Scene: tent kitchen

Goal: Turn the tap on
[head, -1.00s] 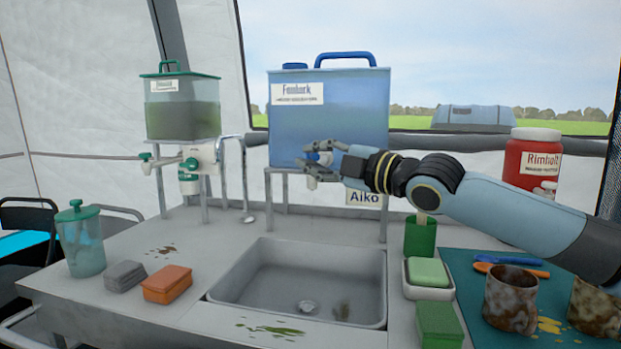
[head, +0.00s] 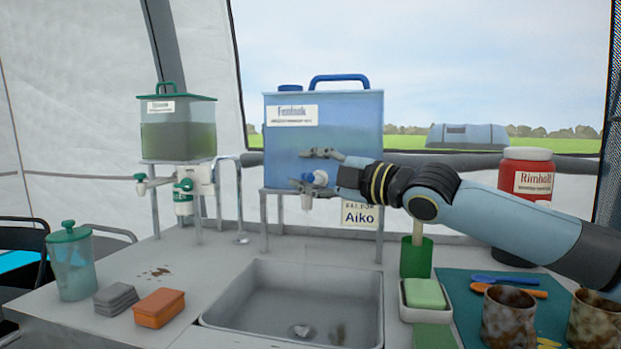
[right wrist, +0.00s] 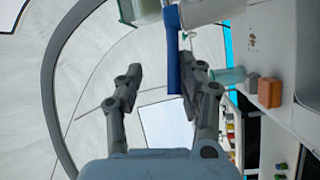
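The blue water container (head: 345,135) stands on a metal stand behind the sink. Its small tap (head: 315,178), white with a blue part, shows low on its front. My right gripper (head: 314,171) is open in front of the container, one finger above the tap and one beside it, partly covering it. In the right wrist view the two fingers (right wrist: 165,82) are spread apart. A blue bar (right wrist: 174,50), seemingly the tap's lever, shows between them, closer to the right-hand finger. Whether they touch is unclear. No water stream is visible. My left gripper is out of view.
The sink (head: 290,300) lies below. A green-lidded dispenser (head: 178,130) stands on the left. A green cup (head: 416,256), a soap dish (head: 424,297), mugs (head: 510,318) and a red jar (head: 526,175) are on the right, under or near my arm.

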